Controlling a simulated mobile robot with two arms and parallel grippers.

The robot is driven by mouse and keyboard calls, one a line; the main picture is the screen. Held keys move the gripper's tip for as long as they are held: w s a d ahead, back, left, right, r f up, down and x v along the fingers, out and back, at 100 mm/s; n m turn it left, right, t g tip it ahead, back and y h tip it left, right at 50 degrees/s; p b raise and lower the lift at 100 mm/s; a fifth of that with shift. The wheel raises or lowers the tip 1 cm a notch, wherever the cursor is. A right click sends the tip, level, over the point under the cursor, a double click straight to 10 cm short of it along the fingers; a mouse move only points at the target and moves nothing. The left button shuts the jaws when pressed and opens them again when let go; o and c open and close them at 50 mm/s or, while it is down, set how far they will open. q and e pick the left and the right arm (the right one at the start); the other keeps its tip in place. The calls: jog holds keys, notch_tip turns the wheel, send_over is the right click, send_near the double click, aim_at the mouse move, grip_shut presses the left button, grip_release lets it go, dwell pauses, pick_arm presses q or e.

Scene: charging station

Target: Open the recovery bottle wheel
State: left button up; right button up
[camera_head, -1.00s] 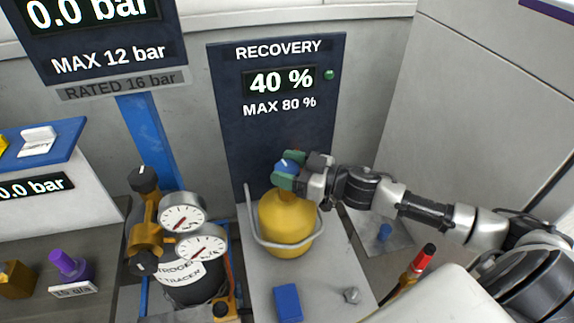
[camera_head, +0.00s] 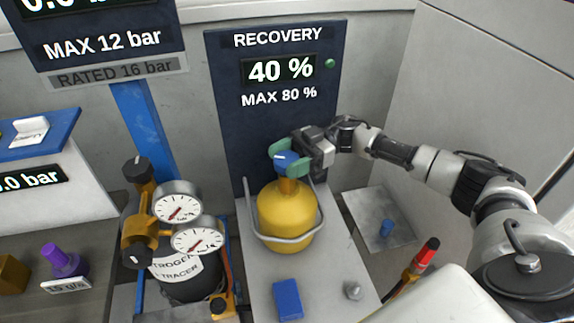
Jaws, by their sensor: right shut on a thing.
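The yellow recovery bottle (camera_head: 286,212) stands upright on a grey platform below the RECOVERY panel. Its blue wheel (camera_head: 286,159), with a white mark on it, sits on top of the bottle's neck. My right gripper (camera_head: 287,158) reaches in from the right and is shut on the blue wheel, with its green finger pads on either side of it. The white mark on the wheel points to the left. My left gripper is not in view.
The RECOVERY panel (camera_head: 277,115) behind the bottle reads 40 %, MAX 80 %. A grey hoop (camera_head: 284,240) runs around the bottle. A nitrogen cylinder with two gauges (camera_head: 197,240) stands left; a blue block (camera_head: 287,299) lies in front.

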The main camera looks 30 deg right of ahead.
jog(key=shift+n+g+h+b, duration=0.7)
jog(key=shift+n+g+b, duration=1)
jog(key=shift+g, duration=1.2)
jog(key=shift+n, duration=0.3)
jog(key=o, duration=0.9)
jog(key=shift+p, duration=0.3)
